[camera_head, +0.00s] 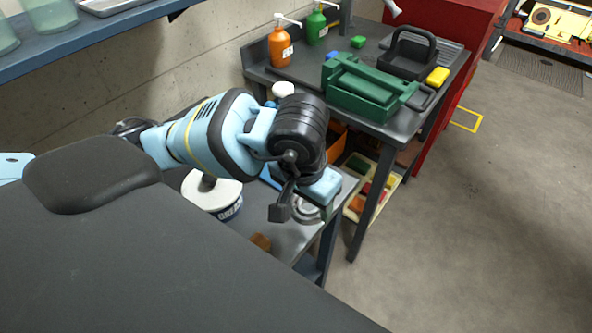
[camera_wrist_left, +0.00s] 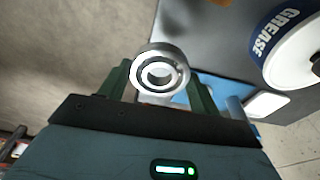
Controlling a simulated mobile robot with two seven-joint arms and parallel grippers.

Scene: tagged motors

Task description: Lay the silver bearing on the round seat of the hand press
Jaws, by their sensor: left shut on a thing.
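My left gripper (camera_wrist_left: 160,85) is shut on the silver bearing (camera_wrist_left: 178,57), a thick ring held between its two green fingers in the left wrist view. In the head view the left gripper (camera_head: 304,209) hangs over the right end of the low dark bench (camera_head: 285,236), with a silver round shape between its fingers. Blue surfaces show behind the arm there and behind the bearing in the wrist view. I cannot tell whether they belong to the hand press, and its round seat is not clearly seen. My right gripper is not in view.
A white grease tub (camera_head: 212,197) stands on the bench left of the gripper, and a brown block (camera_head: 260,242) lies nearer. A taller table (camera_head: 345,115) behind holds a green toolbox (camera_head: 362,88), bottles and a black caddy. Open floor (camera_head: 480,210) is at right.

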